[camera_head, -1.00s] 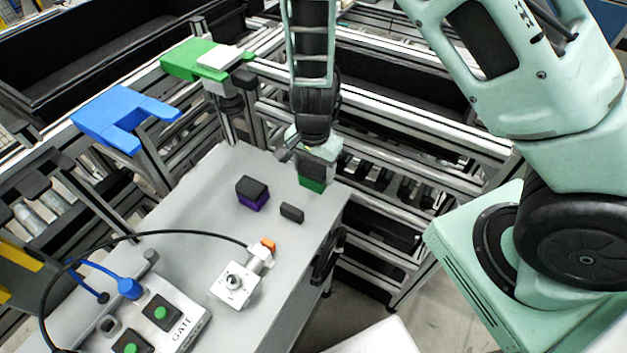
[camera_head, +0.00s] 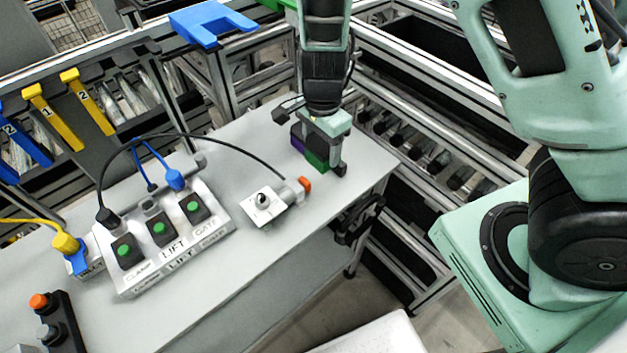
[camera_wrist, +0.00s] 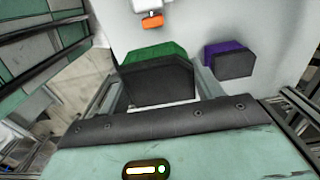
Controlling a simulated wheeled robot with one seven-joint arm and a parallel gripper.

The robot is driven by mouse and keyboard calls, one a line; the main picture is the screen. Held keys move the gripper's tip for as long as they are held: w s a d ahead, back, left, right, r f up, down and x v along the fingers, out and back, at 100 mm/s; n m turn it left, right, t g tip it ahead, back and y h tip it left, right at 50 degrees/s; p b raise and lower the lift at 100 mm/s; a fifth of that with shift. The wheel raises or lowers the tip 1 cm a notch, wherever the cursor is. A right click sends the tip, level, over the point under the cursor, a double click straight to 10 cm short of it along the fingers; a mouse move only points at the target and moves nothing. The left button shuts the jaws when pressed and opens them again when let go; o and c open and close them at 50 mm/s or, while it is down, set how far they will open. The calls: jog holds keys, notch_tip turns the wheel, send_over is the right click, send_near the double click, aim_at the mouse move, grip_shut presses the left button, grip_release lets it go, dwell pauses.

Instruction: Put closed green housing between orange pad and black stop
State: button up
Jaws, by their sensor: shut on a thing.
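The green housing (camera_head: 317,158) has a dark top and is in my gripper (camera_head: 325,135), low over the grey table. In the wrist view the green housing (camera_wrist: 155,75) sits between the two fingers, with its dark face toward the camera. I cannot tell whether it touches the table. A small black block, seemingly the black stop (camera_head: 340,171), shows close by its right side in the head view. The orange pad (camera_head: 304,184) is in front of the housing, at the end of a white fixture. It also shows in the wrist view (camera_wrist: 152,21), apart from the housing.
A purple housing with a dark top (camera_head: 297,141) stands close left of the green one; it shows at right in the wrist view (camera_wrist: 230,60). A white switch box (camera_head: 165,235) with cables stands at left. The table's right edge is near.

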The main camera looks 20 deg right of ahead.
jog(key=shift+f+b, duration=0.3)
jog(key=shift+f, duration=3.6)
jog(key=shift+f, duration=0.1)
jog(key=o, duration=1.2)
jog(key=shift+c, duration=0.2)
